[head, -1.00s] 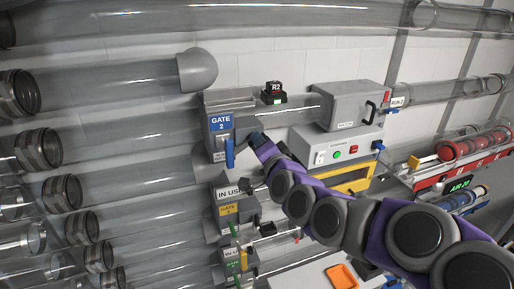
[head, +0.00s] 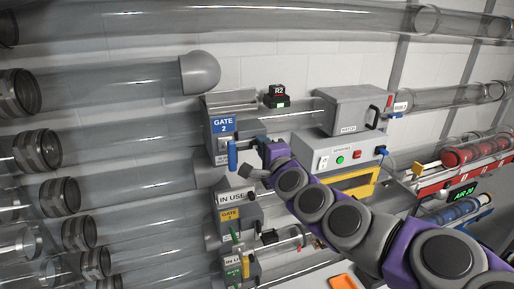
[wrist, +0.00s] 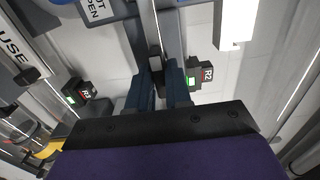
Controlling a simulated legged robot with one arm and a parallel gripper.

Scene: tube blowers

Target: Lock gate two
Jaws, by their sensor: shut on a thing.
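Gate 2 (head: 222,140) is a grey wall-mounted box with a blue label, on a clear tube at the centre left. A blue lever (head: 232,155) hangs straight down on its front. My gripper (head: 262,146) is just right of that lever. In the wrist view my dark blue fingers (wrist: 164,85) are shut on a dark knob (wrist: 155,63) at the end of a grey bar (wrist: 147,22). Part of the knob is hidden between the fingers. A label ending in "OPEN" (wrist: 98,8) is beside the bar.
A black R2 box (head: 277,95) with a green light is above right. A lower gate marked IN USE (head: 233,199) stands close below my gripper. A grey machine with buttons (head: 340,155) is to the right, behind my arm.

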